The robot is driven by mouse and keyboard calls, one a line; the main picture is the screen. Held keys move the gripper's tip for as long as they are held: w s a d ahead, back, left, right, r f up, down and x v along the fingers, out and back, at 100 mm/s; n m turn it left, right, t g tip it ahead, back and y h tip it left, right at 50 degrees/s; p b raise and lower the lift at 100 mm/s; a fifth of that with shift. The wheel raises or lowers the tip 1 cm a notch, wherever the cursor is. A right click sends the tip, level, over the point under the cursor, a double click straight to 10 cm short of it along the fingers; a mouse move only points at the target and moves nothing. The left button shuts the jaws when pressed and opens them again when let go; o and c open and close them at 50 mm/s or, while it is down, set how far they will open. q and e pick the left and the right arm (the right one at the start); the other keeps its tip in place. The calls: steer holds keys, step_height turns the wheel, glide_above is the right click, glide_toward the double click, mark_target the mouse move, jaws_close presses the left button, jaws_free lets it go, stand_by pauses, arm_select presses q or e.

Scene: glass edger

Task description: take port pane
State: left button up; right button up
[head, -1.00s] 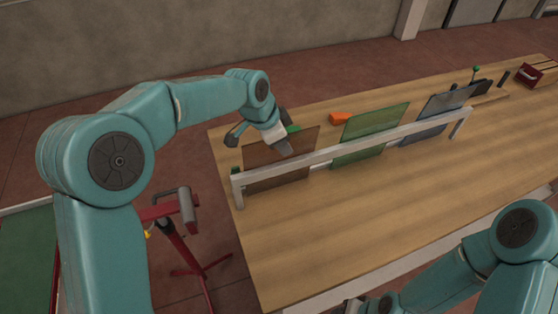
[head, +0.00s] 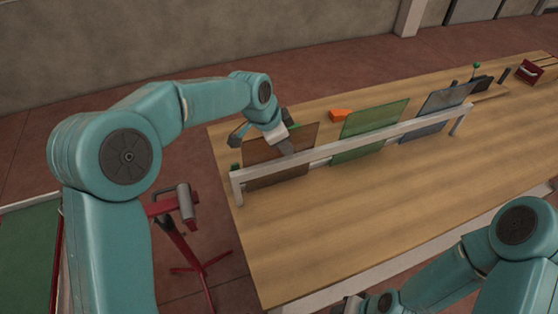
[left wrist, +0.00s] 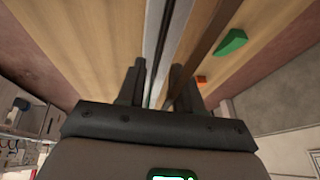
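Three panes stand in a row at a pale rail (head: 340,147) on the wooden table. The leftmost is a brown pane (head: 262,172), the middle one a green pane (head: 370,134), the far one a grey-blue pane (head: 437,117). My left gripper (head: 287,147) is at the brown pane's upper edge. In the left wrist view, the left gripper's fingers (left wrist: 156,88) stand apart, with the brown pane's edge (left wrist: 205,45) running down to the right finger. I cannot tell whether they touch. My right gripper (head: 352,304) is cut off by the bottom edge.
An orange block (head: 340,115) lies behind the panes, and a green piece (left wrist: 231,42) shows in the left wrist view. A red box (head: 530,73) sits at the table's far end. A red stand (head: 183,235) is on the floor left of the table. The table front is clear.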

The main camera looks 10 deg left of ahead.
arm_select(q)
jaws_close()
stand_by(1.4)
